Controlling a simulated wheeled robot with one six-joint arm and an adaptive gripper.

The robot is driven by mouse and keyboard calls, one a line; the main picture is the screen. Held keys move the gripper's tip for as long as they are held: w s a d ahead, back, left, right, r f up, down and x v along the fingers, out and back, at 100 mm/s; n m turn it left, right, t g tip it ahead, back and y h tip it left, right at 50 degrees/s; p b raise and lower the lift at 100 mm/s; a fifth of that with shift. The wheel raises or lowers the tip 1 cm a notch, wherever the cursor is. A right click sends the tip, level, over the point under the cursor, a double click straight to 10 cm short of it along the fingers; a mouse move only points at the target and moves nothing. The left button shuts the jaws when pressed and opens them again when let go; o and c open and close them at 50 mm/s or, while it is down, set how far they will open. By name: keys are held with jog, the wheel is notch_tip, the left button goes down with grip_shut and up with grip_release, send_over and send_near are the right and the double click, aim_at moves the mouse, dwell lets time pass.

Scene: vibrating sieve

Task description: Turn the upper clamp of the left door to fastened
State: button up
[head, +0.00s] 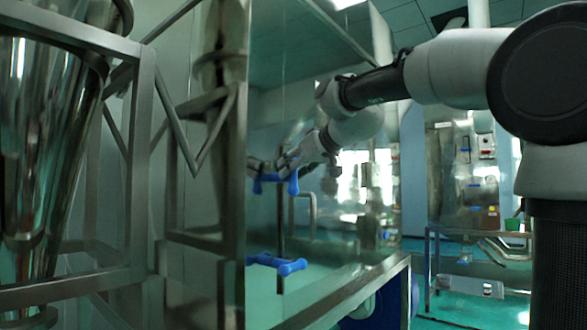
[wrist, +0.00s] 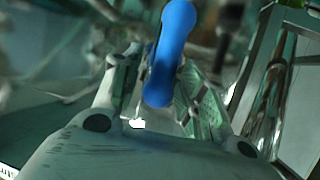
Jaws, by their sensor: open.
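The upper clamp (head: 276,185) of the left door shows a blue handle with rounded ends in the head view, on a dark upright by the glossy door panel (head: 330,235). My gripper (head: 287,161) is right at this clamp. In the wrist view the blue handle (wrist: 168,52) stands between the two fingers of my gripper (wrist: 165,95), which are apart on either side of it. I cannot tell whether either finger touches it. The clamp's pivot and its lower part are hidden in the wrist view.
A second blue clamp (head: 277,265) sits lower on the same upright. A steel frame (head: 140,170) and a shiny metal vessel (head: 45,130) stand at the left. Another machine (head: 465,180) and a low metal rail (head: 475,235) are behind at the right, with open green floor.

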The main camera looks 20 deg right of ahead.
jog(key=shift+c, duration=0.2)
grip_shut()
jog(key=shift+w, duration=0.1)
jog(key=shift+w+d+f+m+g+y, duration=0.35)
jog(key=shift+m+g+y, duration=0.3)
jog(key=shift+m+y, duration=1.05)
jog(key=shift+w+d+f+m+g+y, duration=0.15)
jog(key=shift+d+f+m+g+y, duration=0.45)
jog(key=shift+m, duration=1.7)
jog(key=shift+w+d+f+m+g+y, duration=0.15)
jog(key=shift+w+f+m+g+y, duration=0.4)
jog(key=shift+m+y, duration=1.3)
jog(key=shift+s+m, duration=0.25)
jog(key=shift+s, duration=0.1)
